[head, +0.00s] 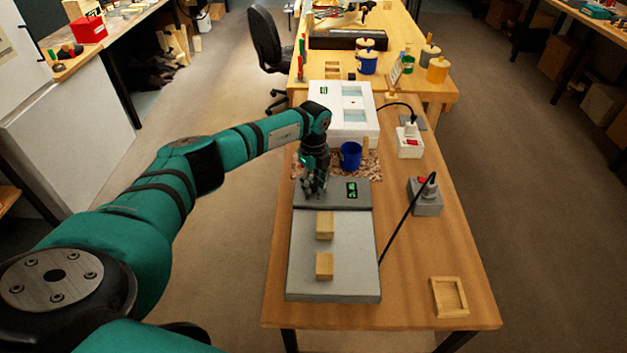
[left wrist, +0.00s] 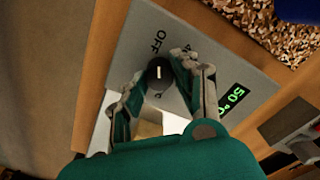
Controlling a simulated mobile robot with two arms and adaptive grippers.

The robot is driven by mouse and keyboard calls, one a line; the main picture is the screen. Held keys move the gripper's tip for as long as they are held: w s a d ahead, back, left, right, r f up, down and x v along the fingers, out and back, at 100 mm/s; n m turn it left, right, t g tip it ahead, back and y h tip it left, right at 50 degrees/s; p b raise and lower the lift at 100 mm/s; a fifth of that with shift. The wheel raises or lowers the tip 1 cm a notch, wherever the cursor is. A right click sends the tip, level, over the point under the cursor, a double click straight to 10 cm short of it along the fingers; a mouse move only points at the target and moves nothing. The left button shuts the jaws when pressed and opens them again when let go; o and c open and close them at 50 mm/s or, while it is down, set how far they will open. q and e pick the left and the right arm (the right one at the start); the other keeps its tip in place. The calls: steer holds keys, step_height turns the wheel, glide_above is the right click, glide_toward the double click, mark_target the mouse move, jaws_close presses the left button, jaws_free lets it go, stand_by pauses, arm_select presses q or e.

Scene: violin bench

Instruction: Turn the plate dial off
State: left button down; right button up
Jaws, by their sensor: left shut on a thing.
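The hot plate (head: 345,270) is a grey slab on the bench with a darker control panel (head: 337,203) at its far end. A green display (head: 352,190) is lit there and reads about 50 in the left wrist view (left wrist: 232,98). My left gripper (head: 314,190) is over the panel's left side. In the left wrist view its fingers close around the black plate dial (left wrist: 160,73), which has a white mark. The word OFF and a number are printed beside the dial. I cannot tell exactly which label the mark points at. My right gripper is not in view.
Two wooden blocks (head: 324,226) lie on the slab. Behind the panel are a blue cup (head: 350,155), wood chips (head: 369,170) and a white box (head: 342,130). A wooden tray (head: 449,297) lies front right.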

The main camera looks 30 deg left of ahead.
mark_target(313, 183)
arm_select(q)
steer(key=shift+w+r, duration=0.1)
stand_by(0.4)
steer(key=c, duration=1)
jaws_free()
step_height(313, 183, up, 12)
steer(key=shift+f, duration=0.1)
